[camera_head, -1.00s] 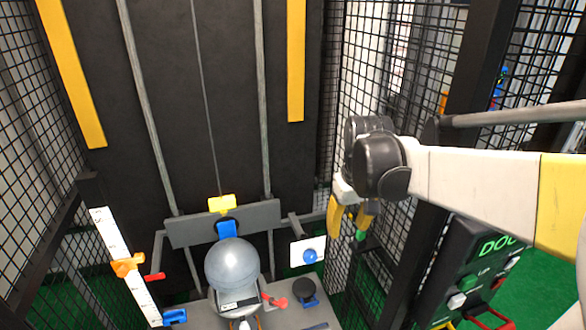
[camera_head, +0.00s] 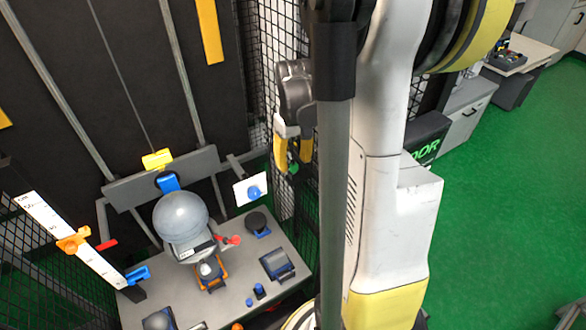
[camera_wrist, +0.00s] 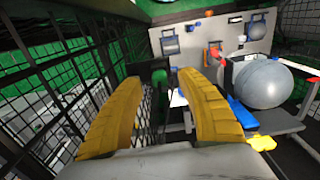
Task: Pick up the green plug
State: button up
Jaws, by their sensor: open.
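The green plug (camera_head: 293,168) is a small rounded green knob beside the mesh wall of the tower, to the right of the grey ball, partly hidden by my fingers in the head view. In the wrist view the green plug (camera_wrist: 159,75) shows between my two yellow fingertips, with a gap on either side. My gripper (camera_head: 292,158) points down at it, with the fingers apart and nothing held. My gripper also fills the lower middle of the wrist view (camera_wrist: 158,82). Whether the plug lies between the tips or just beyond them, I cannot tell.
Black mesh panels (camera_wrist: 45,85) stand close beside my gripper. A white card with a blue knob (camera_head: 250,189) is just left of it. Green floor is open at right.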

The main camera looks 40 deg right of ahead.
notch_tip(320, 180, down, 2)
jog(key=shift+w+f, duration=0.1)
jog(key=shift+c, duration=0.4)
jog(key=c, duration=0.9)
jog(key=shift+r, duration=0.2)
grip_shut()
